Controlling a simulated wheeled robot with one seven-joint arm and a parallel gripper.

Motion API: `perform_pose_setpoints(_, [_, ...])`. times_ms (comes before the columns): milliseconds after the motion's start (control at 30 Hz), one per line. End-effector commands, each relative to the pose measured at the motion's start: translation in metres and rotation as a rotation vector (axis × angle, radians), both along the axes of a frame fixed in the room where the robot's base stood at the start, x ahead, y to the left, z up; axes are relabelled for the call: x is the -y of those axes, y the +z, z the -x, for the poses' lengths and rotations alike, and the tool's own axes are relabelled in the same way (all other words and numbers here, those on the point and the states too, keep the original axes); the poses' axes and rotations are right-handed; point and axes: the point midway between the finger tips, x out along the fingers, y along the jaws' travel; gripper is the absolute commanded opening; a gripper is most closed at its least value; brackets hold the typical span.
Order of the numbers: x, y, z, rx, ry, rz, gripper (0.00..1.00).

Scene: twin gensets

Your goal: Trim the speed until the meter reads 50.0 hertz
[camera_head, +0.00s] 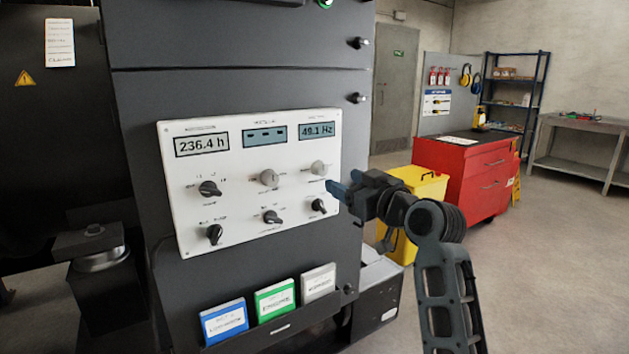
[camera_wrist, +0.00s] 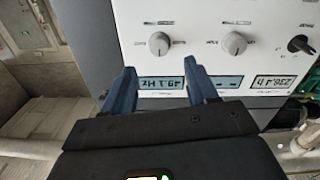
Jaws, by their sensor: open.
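A white meter panel (camera_head: 250,215) is fixed to the dark cabinet front. Its right-hand display, the hertz meter (camera_head: 317,131), reads about 49.1 Hz. A grey round knob (camera_head: 319,168) sits below that meter; its label is too small to read. My gripper (camera_head: 338,189) is open and empty, just in front of the panel's right side. In the wrist view, which is upside down, my gripper's fingertips (camera_wrist: 159,68) stand apart, with the hertz meter (camera_wrist: 160,86) showing between them. The same grey knob (camera_wrist: 159,43) lies just beyond the tips, apparently untouched.
A second grey knob (camera_head: 269,178) and several black selector knobs (camera_head: 210,188) share the panel. The hour meter (camera_head: 202,144) reads 236.4 h. Binders (camera_head: 275,299) stand in a rack below. A yellow bin (camera_head: 420,185) and red cabinet (camera_head: 465,165) stand behind my arm. Floor at right is clear.

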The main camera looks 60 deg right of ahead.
Motion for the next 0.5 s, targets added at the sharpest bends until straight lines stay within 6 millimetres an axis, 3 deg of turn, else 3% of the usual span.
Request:
perform_pose_setpoints(167, [0.009,0.005,-0.007,0.001,-0.001,0.004,0.58])
perform_pose_setpoints(500, [0.035,0.005,-0.05,0.0,0.0,0.004,0.58])
